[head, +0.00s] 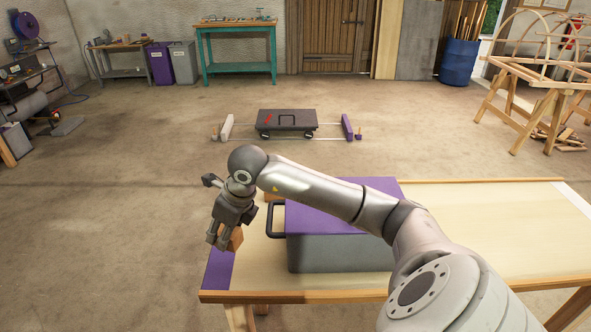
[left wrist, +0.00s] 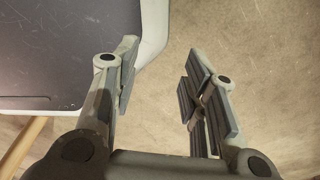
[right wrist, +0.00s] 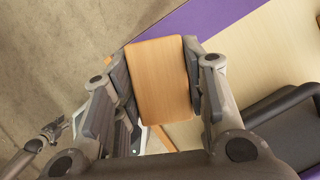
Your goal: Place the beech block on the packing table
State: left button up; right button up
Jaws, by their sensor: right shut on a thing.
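The beech block (right wrist: 160,80) is a plain light-brown wooden block. My right gripper (head: 226,240) is shut on it, with a finger pad on each side in the right wrist view. In the head view the block (head: 236,239) shows partly behind the fingers, over the left end of the table. The packing table (head: 455,230) has a pale wooden top with a purple strip (head: 219,268) at its left end. I cannot tell for sure whether the block touches the table. My left gripper (left wrist: 160,85) is open and empty above the floor, seen only in the left wrist view.
A grey box with a purple lid (head: 330,205) and black handle (head: 271,220) stands on the table, right of my right gripper. A small wooden piece (head: 271,197) shows behind my wrist. The table's right part is clear. A low dark cart (head: 288,119) stands on the floor beyond.

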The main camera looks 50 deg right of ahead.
aim_at(238, 241)
notch_tip(238, 241, down, 10)
jog(key=shift+p, duration=0.45)
jog(key=shift+f, duration=0.15)
jog(key=o, duration=1)
jog(key=shift+o, duration=0.2)
jog(key=shift+s, duration=0.1)
jog(key=shift+r, duration=0.3)
jog(key=v, duration=1.1)
jog(key=shift+s+r+b, duration=0.25)
jog(key=shift+r+b, duration=0.1)
jog(key=shift+b, duration=0.05)
